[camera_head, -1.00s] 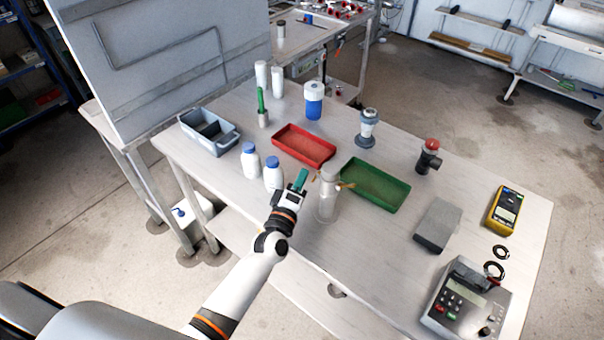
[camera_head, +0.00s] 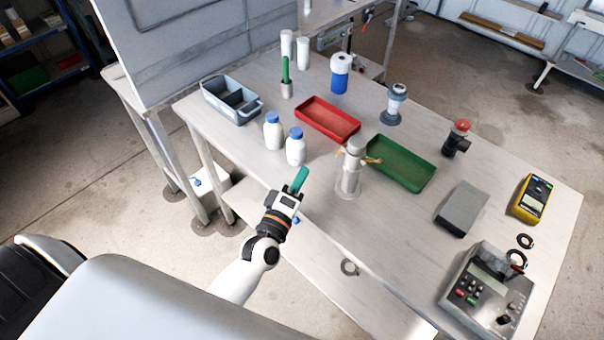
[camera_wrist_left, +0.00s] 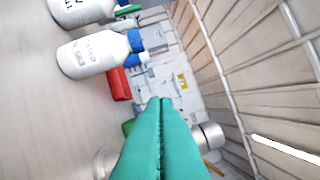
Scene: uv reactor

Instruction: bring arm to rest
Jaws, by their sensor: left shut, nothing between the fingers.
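My left gripper (camera_head: 299,181) has green fingers and hangs off the front edge of the workbench, in front of the white bottles. Its green fingers (camera_wrist_left: 160,140) are pressed together in the left wrist view, with nothing between them. Two white bottles with blue caps, one at the left (camera_head: 273,131) and one nearer (camera_head: 295,147), stand upright on the bench behind the gripper, apart from it. My right gripper does not show in either view.
The workbench (camera_head: 400,250) holds a red tray (camera_head: 328,119), a green tray (camera_head: 400,164), a grey divided bin (camera_head: 231,100), a grey block (camera_head: 462,209), a yellow meter (camera_head: 532,199) and a grey device with buttons (camera_head: 485,295).

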